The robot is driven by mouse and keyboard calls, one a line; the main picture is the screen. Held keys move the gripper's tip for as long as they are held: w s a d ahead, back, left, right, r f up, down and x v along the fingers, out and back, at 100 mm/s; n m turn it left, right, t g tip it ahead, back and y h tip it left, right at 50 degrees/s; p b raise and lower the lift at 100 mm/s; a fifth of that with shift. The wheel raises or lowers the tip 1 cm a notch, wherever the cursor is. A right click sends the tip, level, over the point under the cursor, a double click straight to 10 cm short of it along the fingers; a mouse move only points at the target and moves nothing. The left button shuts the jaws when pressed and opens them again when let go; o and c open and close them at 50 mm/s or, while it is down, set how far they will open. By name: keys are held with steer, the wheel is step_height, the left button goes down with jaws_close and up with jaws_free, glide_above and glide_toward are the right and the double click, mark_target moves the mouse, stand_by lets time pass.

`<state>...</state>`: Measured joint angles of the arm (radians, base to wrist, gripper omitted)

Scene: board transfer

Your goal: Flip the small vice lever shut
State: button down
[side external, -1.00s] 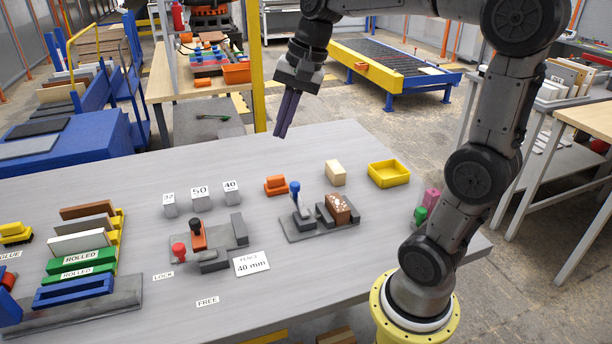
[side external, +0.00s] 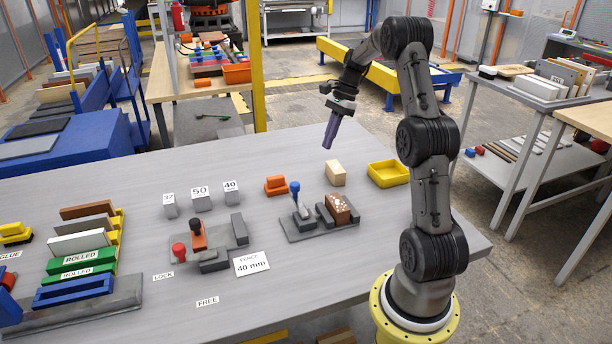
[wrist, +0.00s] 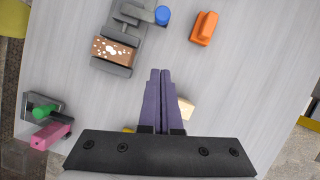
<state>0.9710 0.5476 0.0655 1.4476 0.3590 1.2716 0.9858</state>
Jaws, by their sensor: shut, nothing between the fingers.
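The small vice (side external: 302,229) is a grey fixture on the table. Its lever stands upright with a blue knob (side external: 295,187), which also shows in the wrist view (wrist: 162,15). A brown block with white specks (side external: 340,208) sits between the vice's grey jaws, and it shows in the wrist view (wrist: 115,50). My gripper (side external: 328,147) is shut and empty, with its purple fingers together, in the air above the far part of the table. In the wrist view the fingertips (wrist: 160,73) point toward the table, apart from the vice and lever.
A cream block (side external: 335,173), a yellow tray (side external: 388,174) and an orange piece (side external: 275,185) stand around the vice. A larger fixture with red and black knobs (side external: 211,244) is to the left, with a "40 mm" card (side external: 251,263). Green and pink pieces (wrist: 52,132) lie near my base.

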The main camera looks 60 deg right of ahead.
steer(key=shift+a+f, duration=0.1)
glide_toward(300, 199)
step_height(300, 199, down, 3)
steer(key=d, duration=0.2)
steer(key=shift+w+a+f, duration=0.25)
steer(key=shift+w+a, duration=0.45)
steer(key=shift+w, duration=0.2)
steer(key=shift+w+a+n, duration=0.1)
steer(key=shift+w+n, duration=0.2)
steer(key=shift+n, duration=0.1)
